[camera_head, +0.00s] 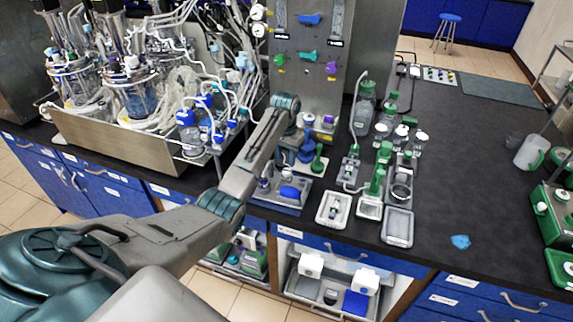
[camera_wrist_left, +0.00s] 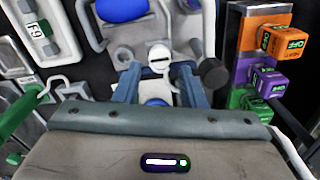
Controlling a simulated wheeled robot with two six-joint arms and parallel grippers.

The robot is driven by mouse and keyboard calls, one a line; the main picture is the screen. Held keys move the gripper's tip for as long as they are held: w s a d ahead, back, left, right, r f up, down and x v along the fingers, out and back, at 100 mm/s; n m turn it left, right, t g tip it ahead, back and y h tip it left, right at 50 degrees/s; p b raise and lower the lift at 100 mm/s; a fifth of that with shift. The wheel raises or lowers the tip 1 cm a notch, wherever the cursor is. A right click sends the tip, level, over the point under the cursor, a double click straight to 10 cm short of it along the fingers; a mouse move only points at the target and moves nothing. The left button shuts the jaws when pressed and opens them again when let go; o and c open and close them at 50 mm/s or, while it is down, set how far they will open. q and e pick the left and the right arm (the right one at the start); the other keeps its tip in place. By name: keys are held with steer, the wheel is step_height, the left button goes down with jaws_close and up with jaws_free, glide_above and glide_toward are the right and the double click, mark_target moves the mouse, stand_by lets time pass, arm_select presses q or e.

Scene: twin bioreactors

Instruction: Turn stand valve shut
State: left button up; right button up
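My left gripper (camera_wrist_left: 157,78) is in the left wrist view, its two blue-grey fingers apart on either side of a round white knob with a dark slot (camera_wrist_left: 159,57). The knob looks like the stand valve, though I cannot be sure. Dark gaps show between it and the fingers, and I cannot tell whether they touch. A small blue part shows lower between the fingers. In the head view my left arm reaches in from the left, and its gripper (camera_head: 303,147) points down by the steel panel; the knob cannot be made out there. My right gripper is not in view.
Orange (camera_wrist_left: 268,36), purple (camera_wrist_left: 262,76) and green labelled blocks stand close on the right in the wrist view. A grey stand with a blue oval (camera_head: 290,191) sits at the bench's front edge. Bottles crowd its right (camera_head: 385,150). The black bench (camera_head: 480,170) farther right is mostly clear.

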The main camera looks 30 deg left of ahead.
mark_target(286, 170)
arm_select(q)
steer(key=f, duration=0.3)
steer(key=shift+w+f+p, duration=0.3)
steer(key=shift+w+p, duration=0.05)
step_height(286, 170, down, 2)
steer(key=shift+f, duration=0.1)
steer(key=shift+c, duration=1.3)
steer(key=c, duration=0.4)
steer(key=shift+c, duration=0.2)
steer(key=shift+m+p, duration=0.3)
steer(key=shift+p, duration=0.15)
steer(key=m+p, duration=0.1)
steer(key=m, duration=0.1)
steer(key=shift+m, duration=0.4)
steer(key=m+p, duration=0.1)
steer(key=m, duration=0.2)
steer(key=shift+a+m+p, duration=0.1)
steer(key=shift+m+p, duration=0.2)
steer(key=shift+p, duration=0.05)
steer(key=m+p, duration=0.1)
steer(key=m, duration=0.4)
steer(key=shift+w, duration=0.1)
steer(key=m, duration=0.5)
steer(key=shift+m, duration=0.4)
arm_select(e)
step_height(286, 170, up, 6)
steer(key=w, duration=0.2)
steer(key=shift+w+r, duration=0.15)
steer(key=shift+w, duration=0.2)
